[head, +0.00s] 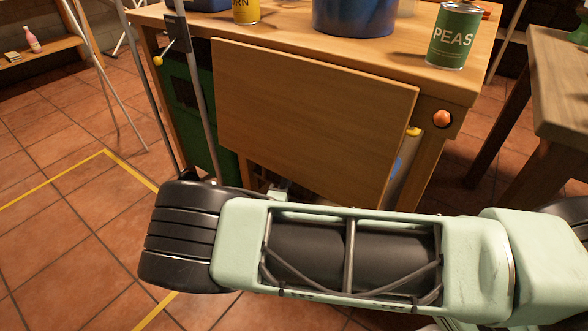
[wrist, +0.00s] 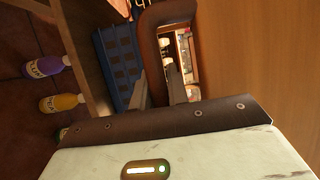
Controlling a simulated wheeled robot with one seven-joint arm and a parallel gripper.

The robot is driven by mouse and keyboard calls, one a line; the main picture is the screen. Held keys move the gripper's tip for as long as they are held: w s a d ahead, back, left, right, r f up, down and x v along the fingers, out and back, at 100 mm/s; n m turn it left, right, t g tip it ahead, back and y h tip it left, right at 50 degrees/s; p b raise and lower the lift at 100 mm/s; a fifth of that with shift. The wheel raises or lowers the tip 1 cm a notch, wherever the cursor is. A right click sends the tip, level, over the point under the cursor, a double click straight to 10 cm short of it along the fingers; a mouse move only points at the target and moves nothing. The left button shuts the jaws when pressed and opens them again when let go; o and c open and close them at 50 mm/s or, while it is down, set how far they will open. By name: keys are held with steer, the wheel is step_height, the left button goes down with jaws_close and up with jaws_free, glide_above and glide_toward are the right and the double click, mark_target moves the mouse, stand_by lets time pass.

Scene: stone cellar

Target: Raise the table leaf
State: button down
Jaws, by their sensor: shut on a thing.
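The table leaf (head: 315,105) is a plain wooden board hanging slanted at the front of the wooden table (head: 405,55). In the wrist view the leaf (wrist: 260,60) fills the right side. A brown rounded loop handle (wrist: 149,50) stands beside the leaf's face. My gripper (wrist: 158,88) has one grey finger on each side of the loop's bar and is shut on it. In the head view my arm hides the gripper's fingers and the handle at the leaf's lower edge. An orange knob (head: 441,118) sits on the table's front right, with a yellow-tipped part (head: 413,132) below it.
A can of peas (head: 454,38), a yellow can (head: 246,11) and a blue pot (head: 353,14) stand on the tabletop. Another table (head: 560,75) is close on the right. The wrist view shows a blue crate (wrist: 119,65) and bottles (wrist: 60,102). Tiled floor at left is mostly clear.

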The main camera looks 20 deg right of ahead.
steer(key=s+a+r+m+g+y+p, duration=0.1)
steer(key=s+a+r+g+y+p, duration=0.15)
steer(key=s+a+r+p, duration=0.5)
steer(key=s+a+r+m+g+y+p, duration=0.1)
steer(key=s+a+r+g+y+p, duration=0.25)
steer(key=a+p, duration=0.6)
steer(key=s+a+r+g+y+p, duration=0.1)
steer(key=s+a+r+p, duration=0.1)
steer(key=r+p, duration=0.3)
steer(key=s+a+r+m+g+y+p, duration=0.1)
steer(key=s+a+r+p, duration=0.1)
steer(key=r+p, duration=0.3)
steer(key=s+a+r+g+y+p, duration=0.1)
steer(key=s+a+r+p, duration=0.2)
steer(key=r, duration=0.7)
steer(key=shift+a+r+m+g+p, duration=0.15)
steer(key=shift+a+m+g+p, duration=0.2)
steer(key=shift+p, duration=0.85)
steer(key=c, duration=1.4)
jaws_free()
steer(key=shift+o, duration=0.2)
steer(key=shift+w+d, duration=0.1)
steer(key=shift+d, duration=0.15)
